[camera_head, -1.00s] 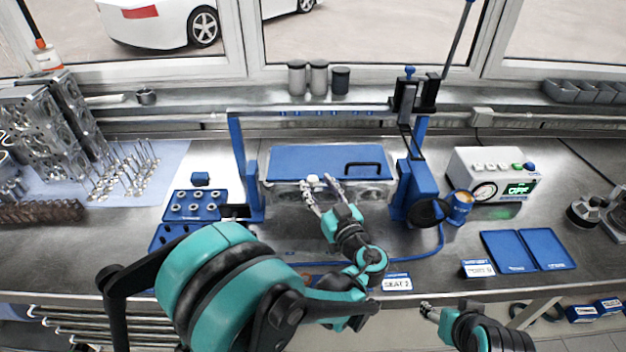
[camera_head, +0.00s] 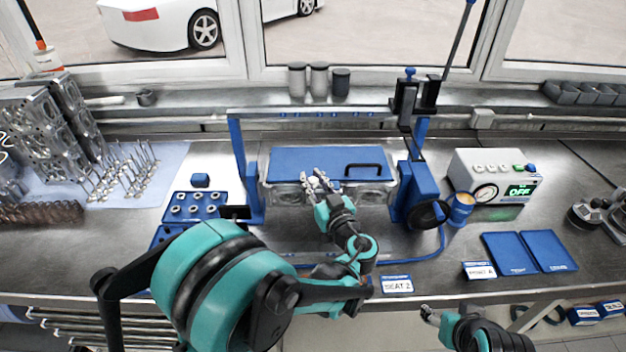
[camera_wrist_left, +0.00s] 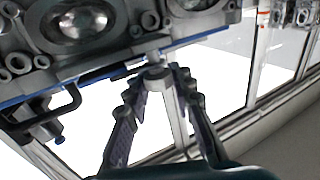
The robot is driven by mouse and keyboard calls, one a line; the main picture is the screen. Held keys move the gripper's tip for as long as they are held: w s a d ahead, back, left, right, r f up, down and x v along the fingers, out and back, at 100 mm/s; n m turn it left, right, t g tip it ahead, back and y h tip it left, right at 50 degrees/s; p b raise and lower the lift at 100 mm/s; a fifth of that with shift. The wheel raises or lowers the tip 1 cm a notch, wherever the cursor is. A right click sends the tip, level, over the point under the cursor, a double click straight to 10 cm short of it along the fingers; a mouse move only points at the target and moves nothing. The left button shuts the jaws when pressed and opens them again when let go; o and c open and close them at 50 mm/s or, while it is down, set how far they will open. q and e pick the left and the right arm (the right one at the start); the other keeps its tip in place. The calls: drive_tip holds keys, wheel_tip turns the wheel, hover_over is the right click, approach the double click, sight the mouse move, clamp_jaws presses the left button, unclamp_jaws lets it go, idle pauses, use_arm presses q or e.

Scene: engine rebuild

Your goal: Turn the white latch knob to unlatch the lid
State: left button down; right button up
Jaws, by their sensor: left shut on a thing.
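The blue lid (camera_head: 318,160) with its black handle lies flat over the box of metal parts at the bench centre. The white latch knob (camera_wrist_left: 158,76) is on the lid's front side; in the wrist view it sits between the fingertips of my left gripper. My left gripper (camera_head: 315,180) reaches up to the lid's front edge and is shut on the knob, which its fingers largely cover in the head view. My right gripper (camera_head: 428,314) is low at the front edge of the bench, far from the lid; its jaws are too small to read.
A blue frame (camera_head: 239,165) stands around the box, with a lever press on its right side. A grey box reading OFF (camera_head: 500,165) and blue trays (camera_head: 528,252) are to the right. A blue parts tray (camera_head: 195,205) is to the left. A SEAT 2 card (camera_head: 397,284) lies in front.

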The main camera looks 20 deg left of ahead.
use_arm(q)
drive_tip(key=m+t+h, duration=0.1)
drive_tip(key=m+h, duration=0.2)
drive_tip(key=h, duration=0.1)
drive_tip(key=m+t+h, duration=0.2)
drive_tip(key=h, duration=0.2)
drive_tip(key=shift+s+a+m+t+b, duration=0.1)
drive_tip(key=shift+a+m+t+b, duration=0.1)
drive_tip(key=shift+m+t+b, duration=0.15)
drive_tip(key=shift+d+m+h+b, duration=0.1)
drive_tip(key=shift+m+h+b, duration=0.1)
drive_tip(key=shift+m+h, duration=1.25)
drive_tip(key=shift+d+m+h+b, duration=0.15)
drive_tip(key=shift+m+h, duration=0.65)
drive_tip(key=shift+h, duration=1.25)
drive_tip(key=c, duration=1.3)
unclamp_jaws()
drive_tip(key=shift+o, duration=0.2)
drive_tip(key=v, duration=1.1)
drive_tip(key=shift+s+a, duration=0.35)
